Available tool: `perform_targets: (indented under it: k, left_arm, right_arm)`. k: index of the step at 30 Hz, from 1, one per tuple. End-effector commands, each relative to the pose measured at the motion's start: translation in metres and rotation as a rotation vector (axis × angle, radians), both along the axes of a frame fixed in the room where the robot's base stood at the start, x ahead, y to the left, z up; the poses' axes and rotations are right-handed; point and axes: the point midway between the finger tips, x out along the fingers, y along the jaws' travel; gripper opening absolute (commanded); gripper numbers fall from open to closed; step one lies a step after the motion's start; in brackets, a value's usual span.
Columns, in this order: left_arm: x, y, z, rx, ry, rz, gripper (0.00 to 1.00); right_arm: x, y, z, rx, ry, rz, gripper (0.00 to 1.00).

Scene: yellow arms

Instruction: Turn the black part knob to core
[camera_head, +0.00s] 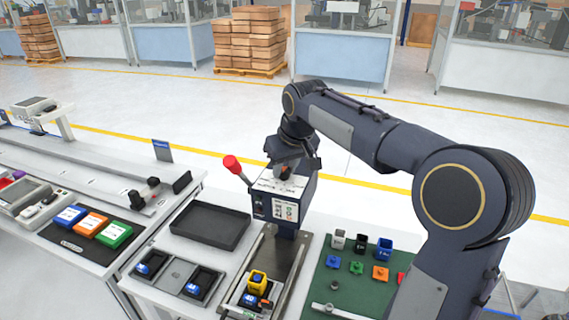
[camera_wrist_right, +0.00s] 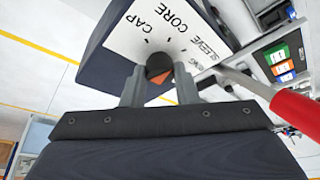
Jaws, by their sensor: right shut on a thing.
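The dark box (camera_head: 285,201) with a white top plate stands on the table in the head view. In the right wrist view the plate (camera_wrist_right: 137,40) carries the words CAP, CORE and SLEEVE around a black knob (camera_wrist_right: 157,64). My right gripper (camera_wrist_right: 160,76) reaches the knob from above, one grey finger on each side, and is shut on it. In the head view the right gripper (camera_head: 287,165) covers the knob. An orange patch shows just below the knob between the fingers. Which word the knob points to cannot be told. My left gripper is not in view.
A red-tipped lever (camera_head: 232,165) rises at the box's left side and shows large in the right wrist view (camera_wrist_right: 297,111). A black tray (camera_head: 211,225) lies left of the box. A green mat (camera_head: 345,285) with small coloured parts lies right of it.

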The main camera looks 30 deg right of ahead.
Motion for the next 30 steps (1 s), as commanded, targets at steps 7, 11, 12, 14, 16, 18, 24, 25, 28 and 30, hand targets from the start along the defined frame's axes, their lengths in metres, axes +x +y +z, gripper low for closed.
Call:
perform_targets:
  k: [7,11,12,14,16,18,24,25,28,30]
  left_arm:
    - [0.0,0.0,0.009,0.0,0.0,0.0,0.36]
    - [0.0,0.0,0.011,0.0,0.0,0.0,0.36]
    - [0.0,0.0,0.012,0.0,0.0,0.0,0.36]
    - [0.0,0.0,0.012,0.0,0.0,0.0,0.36]
    - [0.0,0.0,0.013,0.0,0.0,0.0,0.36]
    - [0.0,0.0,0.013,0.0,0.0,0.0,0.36]
    - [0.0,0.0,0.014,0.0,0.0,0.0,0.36]
    - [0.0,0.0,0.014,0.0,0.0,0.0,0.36]
    - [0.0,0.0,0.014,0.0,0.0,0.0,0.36]
    - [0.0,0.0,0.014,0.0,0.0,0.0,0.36]
  right_arm:
    - [0.0,-0.002,0.002,0.0,-0.001,0.184,0.04]
    - [0.0,-0.002,0.001,0.0,0.0,0.256,0.04]
    - [0.0,-0.002,0.001,-0.001,0.0,0.274,0.04]
    - [0.0,-0.003,0.001,-0.001,0.0,0.297,0.04]
    - [0.0,-0.002,0.001,-0.001,0.0,0.318,0.04]
    - [0.0,-0.002,0.001,-0.002,0.0,0.335,0.04]
    - [0.001,-0.002,0.0,-0.002,0.0,0.357,0.04]
    - [0.0,-0.002,0.0,-0.002,0.0,0.357,0.04]
    - [0.001,-0.002,0.0,-0.002,0.0,0.357,0.04]
    - [0.001,-0.002,0.0,-0.002,0.0,0.357,0.04]
